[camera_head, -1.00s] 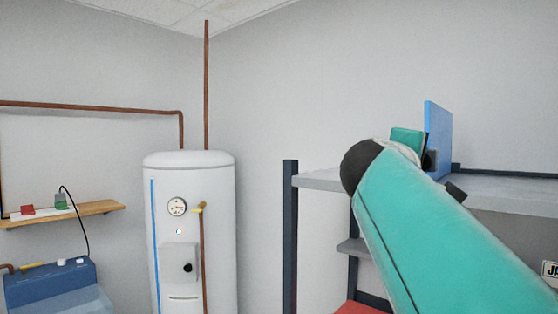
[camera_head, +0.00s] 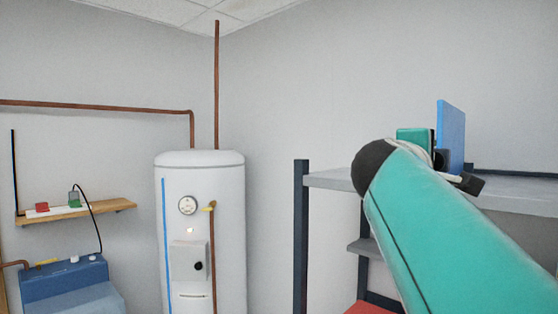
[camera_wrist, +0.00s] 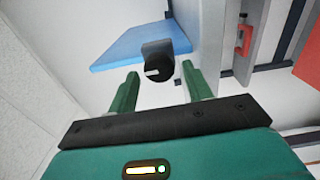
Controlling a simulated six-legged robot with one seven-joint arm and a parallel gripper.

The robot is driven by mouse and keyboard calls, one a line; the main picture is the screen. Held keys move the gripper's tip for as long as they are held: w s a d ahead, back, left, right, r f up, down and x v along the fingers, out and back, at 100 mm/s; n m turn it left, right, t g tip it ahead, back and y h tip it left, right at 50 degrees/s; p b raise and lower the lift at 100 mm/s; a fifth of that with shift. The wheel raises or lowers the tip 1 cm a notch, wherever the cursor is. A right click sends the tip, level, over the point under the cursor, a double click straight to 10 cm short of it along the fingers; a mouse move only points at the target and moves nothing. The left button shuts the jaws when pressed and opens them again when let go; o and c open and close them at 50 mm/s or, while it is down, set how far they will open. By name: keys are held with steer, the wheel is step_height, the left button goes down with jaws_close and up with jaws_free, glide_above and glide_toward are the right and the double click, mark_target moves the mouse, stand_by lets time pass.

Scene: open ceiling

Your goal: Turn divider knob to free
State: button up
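A blue divider panel (camera_head: 451,135) stands upright above the grey shelf at the right of the head view. It also shows in the wrist view (camera_wrist: 130,45), with a black knob (camera_wrist: 160,68) on a dark mount at its edge. The knob has a short white mark lying nearly level in the wrist picture. My gripper (camera_wrist: 160,74) is open, with one green finger on each side of the knob's near end in the picture. I cannot tell whether the fingers touch it. In the head view my arm hides the fingers and the knob.
The grey shelf rack (camera_head: 340,181) has dark posts. A red piece (camera_wrist: 246,40) shows beside it in the wrist view. A white water heater (camera_head: 207,230) stands left of the rack. A wooden wall shelf (camera_head: 105,208) and a blue machine (camera_head: 65,285) are farther left.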

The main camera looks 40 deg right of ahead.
steer(key=shift+d, duration=0.1)
steer(key=a, duration=0.4)
steer(key=s+a, duration=0.1)
steer(key=a, duration=0.4)
steer(key=s+a, duration=0.1)
steer(key=a, duration=0.3)
steer(key=shift+s+a, duration=0.1)
steer(key=shift+a, duration=0.25)
